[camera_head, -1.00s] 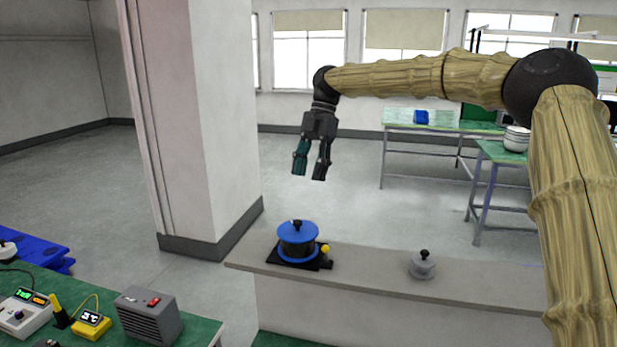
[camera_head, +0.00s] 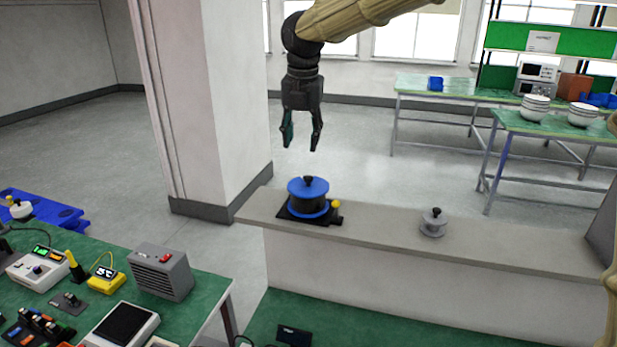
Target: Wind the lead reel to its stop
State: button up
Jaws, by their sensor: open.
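The lead reel (camera_head: 308,193) is a blue-rimmed drum with a dark middle and a black knob (camera_head: 308,181) on top. It sits on a black base plate (camera_head: 291,214) on the grey ledge (camera_head: 385,228), near the ledge's left end. A small yellow ball (camera_head: 336,203) is at the base's right side. My gripper (camera_head: 301,146) points down above the reel, with its fingers spread and nothing between them. In the picture there is a gap between the fingertips and the knob.
A small grey knobbed piece (camera_head: 433,222) stands on the ledge to the right. A green bench (camera_head: 205,300) at lower left holds a grey box (camera_head: 161,272) and several instruments. A white pillar (camera_head: 215,110) rises behind the ledge's left end. More benches stand at the back right.

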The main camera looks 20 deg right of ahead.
aim_at(308, 177)
jog(key=f+p, duration=0.1)
jog(key=f, duration=0.2)
jog(key=d+f+n+t+p, duration=0.1)
jog(key=f, duration=0.3)
jog(key=f+n+t+h+p, duration=0.1)
jog(key=f, duration=0.2)
jog(key=shift+w+d+f, duration=0.15)
jog(key=shift+w+d, duration=0.2)
jog(key=shift+d, duration=0.05)
grip_shut()
dwell(0.4)
